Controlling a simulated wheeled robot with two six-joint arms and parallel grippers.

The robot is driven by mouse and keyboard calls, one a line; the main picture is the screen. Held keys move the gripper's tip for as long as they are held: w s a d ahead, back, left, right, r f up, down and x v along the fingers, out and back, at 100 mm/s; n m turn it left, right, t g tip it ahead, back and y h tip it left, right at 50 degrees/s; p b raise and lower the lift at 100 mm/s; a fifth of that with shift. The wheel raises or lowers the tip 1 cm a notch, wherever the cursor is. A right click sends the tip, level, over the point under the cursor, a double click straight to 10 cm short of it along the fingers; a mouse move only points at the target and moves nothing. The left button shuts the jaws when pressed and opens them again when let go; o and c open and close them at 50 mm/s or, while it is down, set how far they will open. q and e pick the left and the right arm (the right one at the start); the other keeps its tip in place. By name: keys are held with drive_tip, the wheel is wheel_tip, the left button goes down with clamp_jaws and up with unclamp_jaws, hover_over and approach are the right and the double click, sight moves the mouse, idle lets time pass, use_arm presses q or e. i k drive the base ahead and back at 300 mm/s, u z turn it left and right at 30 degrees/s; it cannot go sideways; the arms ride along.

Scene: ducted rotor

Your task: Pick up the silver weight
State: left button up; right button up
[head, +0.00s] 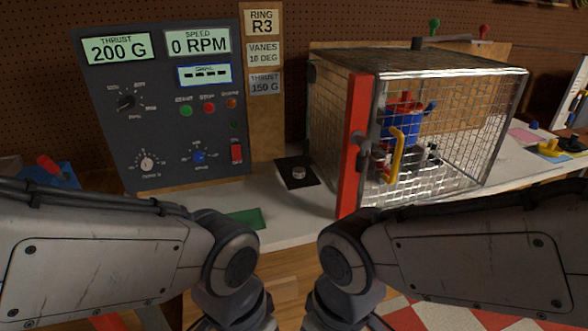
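My left and right arms reach in from the lower corners, and both bend downward at the bottom middle. Their gripper fingers are below the picture edge and do not show. Both arms are nearer to me than the weight and apart from it.
The cage holds a blue and red device (401,122). A green mat (244,218) lies at the bench front. A blue bin (60,173) stands left.

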sight(299, 172)
drive_tip(key=u, duration=0.25)
drive_tip(key=k, duration=0.35)
drive_tip(key=u, duration=1.35)
drive_tip(key=i, duration=0.75)
drive_tip(key=z, duration=1.2)
drive_tip(key=i, duration=0.55)
drive_tip(key=z, duration=0.6)
